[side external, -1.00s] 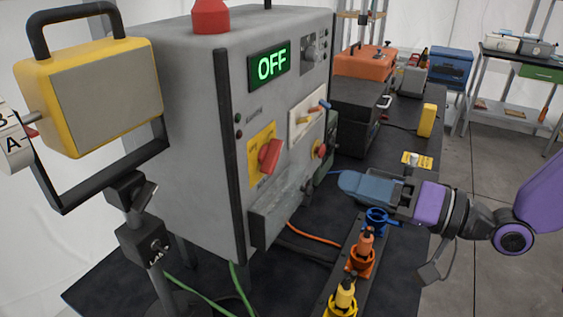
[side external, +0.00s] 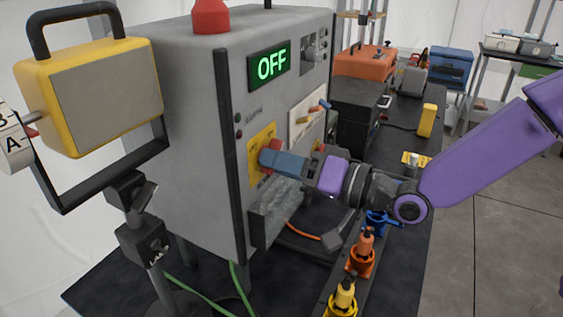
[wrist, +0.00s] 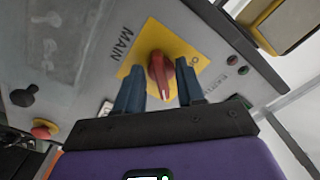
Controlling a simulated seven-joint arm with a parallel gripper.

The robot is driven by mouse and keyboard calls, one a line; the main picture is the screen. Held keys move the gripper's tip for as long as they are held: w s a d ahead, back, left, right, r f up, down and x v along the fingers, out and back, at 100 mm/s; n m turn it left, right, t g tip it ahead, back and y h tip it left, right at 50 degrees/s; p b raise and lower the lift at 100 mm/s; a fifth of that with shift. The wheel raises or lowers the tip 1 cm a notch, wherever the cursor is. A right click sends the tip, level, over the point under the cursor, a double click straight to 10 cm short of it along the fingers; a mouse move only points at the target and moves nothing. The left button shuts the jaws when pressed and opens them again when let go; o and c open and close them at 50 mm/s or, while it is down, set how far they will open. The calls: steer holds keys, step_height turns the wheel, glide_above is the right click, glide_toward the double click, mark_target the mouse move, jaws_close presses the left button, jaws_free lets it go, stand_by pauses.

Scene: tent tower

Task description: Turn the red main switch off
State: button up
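The red main switch (wrist: 160,72) is a rotary knob on a yellow plate (wrist: 133,88), beside the word MAIN, on a grey cabinet (side external: 190,130). In the wrist view its handle points nearly straight up and down, between my gripper's two blue fingers (wrist: 160,70). The fingers are apart, one on each side of the handle, and I cannot tell whether they touch it. In the side view my gripper (side external: 270,158) is at the plate and covers most of the knob. A display (side external: 269,66) on the cabinet reads OFF in green.
A grey ledge (side external: 275,212) juts out below. A rail with blue, orange and yellow connectors (side external: 362,260) lies below my arm. A yellow lamp (side external: 90,95) stands left.

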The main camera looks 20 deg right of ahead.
steer(key=shift+w+a, duration=0.1)
steer(key=c, duration=0.7)
steer(key=shift+o, duration=0.2)
steer(key=shift+n, duration=0.3)
steer(key=shift+w+d+n, duration=0.1)
steer(key=shift+n, duration=2.8)
steer(key=shift+w+d+n, duration=0.1)
steer(key=shift+d+n, duration=0.05)
steer(key=shift+n, duration=2.75)
steer(key=shift+w+d+n, duration=0.1)
steer(key=shift+n, duration=2.8)
